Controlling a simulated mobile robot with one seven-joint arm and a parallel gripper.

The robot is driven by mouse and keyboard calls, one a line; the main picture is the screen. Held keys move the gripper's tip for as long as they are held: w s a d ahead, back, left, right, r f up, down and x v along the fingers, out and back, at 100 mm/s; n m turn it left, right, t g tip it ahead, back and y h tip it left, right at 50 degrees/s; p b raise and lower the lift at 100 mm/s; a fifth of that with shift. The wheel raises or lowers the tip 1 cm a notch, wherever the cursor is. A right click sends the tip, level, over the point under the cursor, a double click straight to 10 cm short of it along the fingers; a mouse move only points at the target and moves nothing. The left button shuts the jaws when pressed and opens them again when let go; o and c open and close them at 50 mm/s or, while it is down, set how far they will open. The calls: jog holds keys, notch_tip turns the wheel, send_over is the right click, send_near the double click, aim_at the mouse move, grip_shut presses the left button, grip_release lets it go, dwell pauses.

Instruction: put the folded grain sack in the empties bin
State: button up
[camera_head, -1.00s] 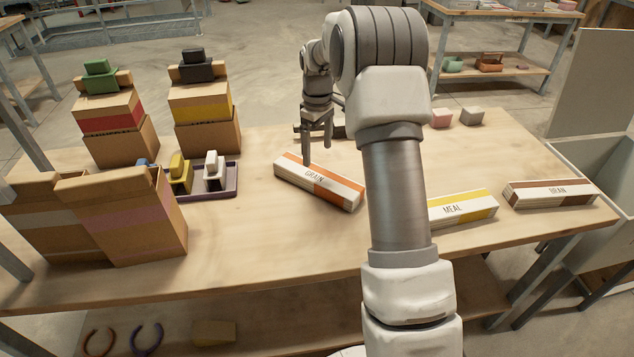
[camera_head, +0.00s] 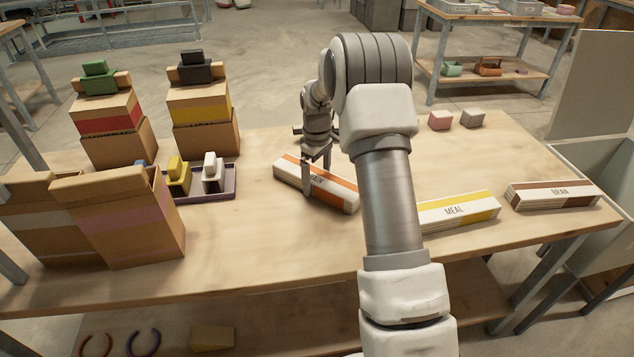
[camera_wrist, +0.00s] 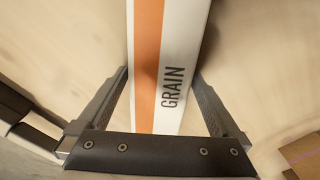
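The folded grain sack (camera_head: 335,193) is a long white block with an orange band, lying flat and slanted on the table. My gripper (camera_head: 316,175) is down over its middle, with one finger on each long side. In the wrist view the sack (camera_wrist: 148,45) runs between the two fingers, its GRAIN print upright along it. The fingers look open around the sack; firm contact on both sides does not show. A pale grey open container (camera_head: 590,165) stands beyond the table's right end, perhaps the empties bin; no label is readable.
Folded MEAL (camera_head: 458,210) and BRAN (camera_head: 552,195) sacks lie to the right. A purple tray (camera_head: 228,183) with a yellow and a white item is left of the grain sack. Several cartons (camera_head: 130,215) stand at the left. Two small blocks (camera_head: 440,120) sit at the back.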

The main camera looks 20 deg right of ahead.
jog(key=shift+r, duration=0.1)
jog(key=c, duration=1.3)
